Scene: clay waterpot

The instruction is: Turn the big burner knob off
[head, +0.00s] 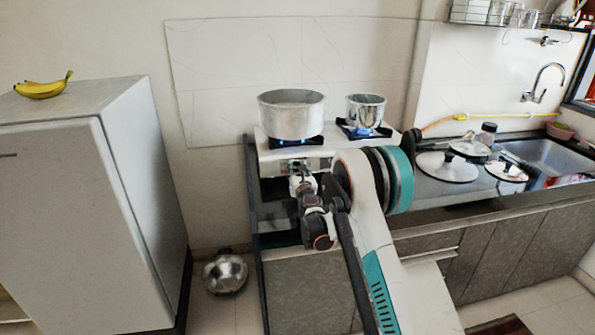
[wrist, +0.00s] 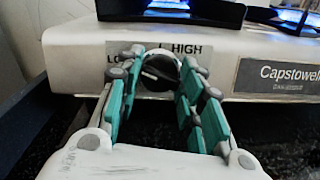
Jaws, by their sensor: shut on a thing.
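The big burner knob (wrist: 160,70) is on the white front panel of the stove (wrist: 75,55), below a label that reads "HIGH" and is partly covered. Its dark grip looks slanted; its exact setting is hard to tell. My gripper (wrist: 158,64) is shut on the knob, with teal fingers on its left and right sides. In the head view my gripper (head: 299,172) is at the stove front below the large pot (head: 291,118), and it hides the knob. The big burner (wrist: 170,8) shows blue flame under the large pot.
A small pot (head: 366,110) stands on the right burner, which also shows blue flame (wrist: 295,16). Pot lids (head: 447,167) lie on the counter to the right, beside the sink (head: 555,152). A fridge (head: 75,210) stands at the left. A metal bowl (head: 226,273) is on the floor.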

